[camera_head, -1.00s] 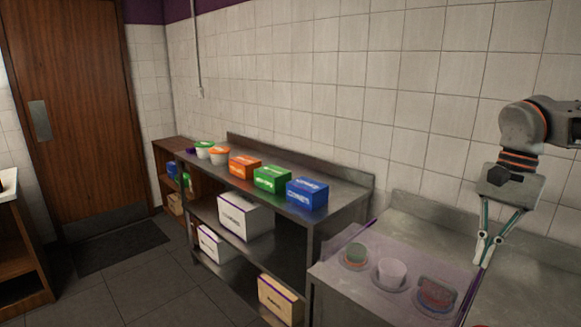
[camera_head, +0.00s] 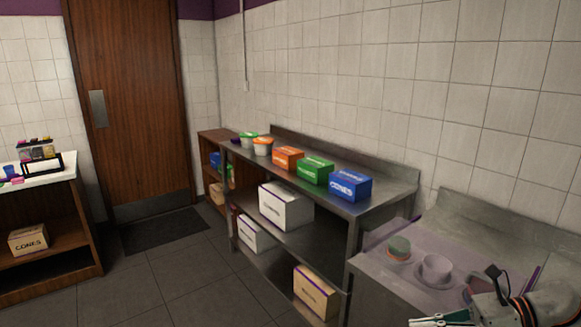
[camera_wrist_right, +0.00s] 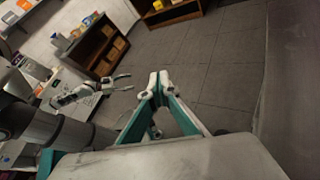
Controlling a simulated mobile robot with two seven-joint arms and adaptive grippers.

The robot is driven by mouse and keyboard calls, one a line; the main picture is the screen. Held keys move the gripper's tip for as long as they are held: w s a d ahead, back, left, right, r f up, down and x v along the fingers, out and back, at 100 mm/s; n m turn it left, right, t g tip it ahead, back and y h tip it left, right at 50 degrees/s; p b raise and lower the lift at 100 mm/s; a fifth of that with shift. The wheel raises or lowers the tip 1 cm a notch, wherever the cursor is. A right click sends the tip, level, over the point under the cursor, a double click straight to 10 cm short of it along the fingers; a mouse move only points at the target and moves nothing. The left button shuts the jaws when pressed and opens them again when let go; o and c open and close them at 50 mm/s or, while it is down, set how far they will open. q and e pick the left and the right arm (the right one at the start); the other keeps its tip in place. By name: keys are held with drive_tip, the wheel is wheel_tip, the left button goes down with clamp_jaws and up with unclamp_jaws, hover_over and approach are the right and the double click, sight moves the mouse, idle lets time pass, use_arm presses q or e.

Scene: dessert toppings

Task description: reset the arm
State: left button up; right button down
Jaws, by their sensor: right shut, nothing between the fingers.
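My right gripper (camera_head: 428,321) is low at the bottom right edge of the head view, in front of the steel counter (camera_head: 385,285). In the right wrist view its fingertips (camera_wrist_right: 158,86) meet with nothing between them. What seems to be my left gripper (camera_wrist_right: 118,83) shows at the left of the right wrist view, with its fingers apart and empty. It is not in the head view.
Orange (camera_head: 287,158), green (camera_head: 315,170) and blue (camera_head: 349,185) boxes line the steel shelf. The floor (camera_head: 185,270) at left centre is clear.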

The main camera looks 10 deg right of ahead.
drive_tip(key=a+f+m+t+h+b, duration=0.4)
drive_tip(key=f+m+t, duration=0.5)
drive_tip(key=f+m, duration=1.3)
drive_tip(key=s+a+f+m+g+h, duration=0.2)
drive_tip(key=s+a+f+m, duration=0.3)
drive_tip(key=m, duration=0.4)
drive_tip(key=s+a+f+m+g+h+b, duration=0.1)
drive_tip(key=s+a+f+m+h, duration=0.3)
drive_tip(key=f+m, duration=0.4)
drive_tip(key=shift+s+a+m+g, duration=0.5)
drive_tip(key=shift+s+a+m, duration=0.3)
drive_tip(key=shift+s+m, duration=0.3)
